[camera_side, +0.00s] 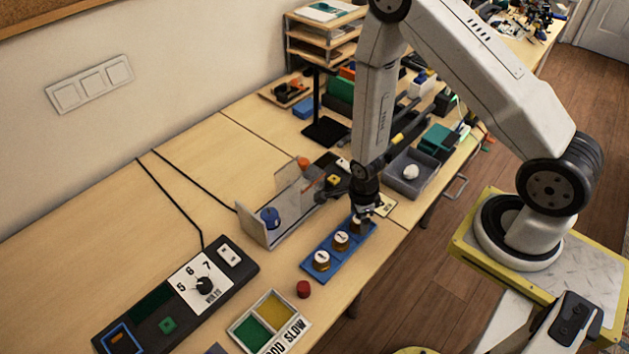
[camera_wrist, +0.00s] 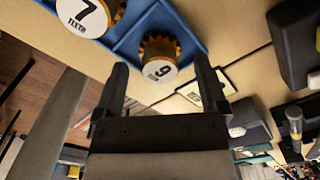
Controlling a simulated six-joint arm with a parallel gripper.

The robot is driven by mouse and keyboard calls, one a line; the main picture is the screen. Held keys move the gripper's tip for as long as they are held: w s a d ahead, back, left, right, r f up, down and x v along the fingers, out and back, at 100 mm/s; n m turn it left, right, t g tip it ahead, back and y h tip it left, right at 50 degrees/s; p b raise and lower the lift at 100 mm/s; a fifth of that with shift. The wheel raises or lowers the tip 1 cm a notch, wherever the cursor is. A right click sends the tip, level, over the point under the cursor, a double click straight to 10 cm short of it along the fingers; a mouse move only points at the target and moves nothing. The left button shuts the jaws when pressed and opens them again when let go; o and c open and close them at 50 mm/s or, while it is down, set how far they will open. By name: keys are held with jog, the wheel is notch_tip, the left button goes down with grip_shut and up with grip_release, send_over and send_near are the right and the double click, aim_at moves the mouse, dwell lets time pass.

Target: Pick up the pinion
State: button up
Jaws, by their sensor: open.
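A blue tray (camera_side: 318,264) on the table holds brass-coloured toothed pinions with white caps. One pinion (camera_side: 321,261) sits at the near end and another (camera_side: 341,241) in the middle. A third pinion (camera_side: 356,226) at the far end is partly hidden by my gripper (camera_side: 364,212). In the wrist view, the pinion marked 9 (camera_wrist: 157,52) appears between the fingertips of my open gripper (camera_wrist: 160,62). I cannot tell whether the fingers touch it. The pinion marked "7 TEETH" (camera_wrist: 88,14) is at upper left, cut off by the frame.
A clear-walled stand with a blue part (camera_side: 270,217) is left of the tray. A red cap (camera_side: 303,289) and a green-and-yellow sorting tray (camera_side: 292,318) lie nearer. A dark control panel (camera_side: 150,316) is at lower left. A grey bin (camera_side: 424,180) stands beyond my gripper.

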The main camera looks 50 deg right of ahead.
jog(key=shift+f, duration=0.5)
grip_shut()
dwell(0.3)
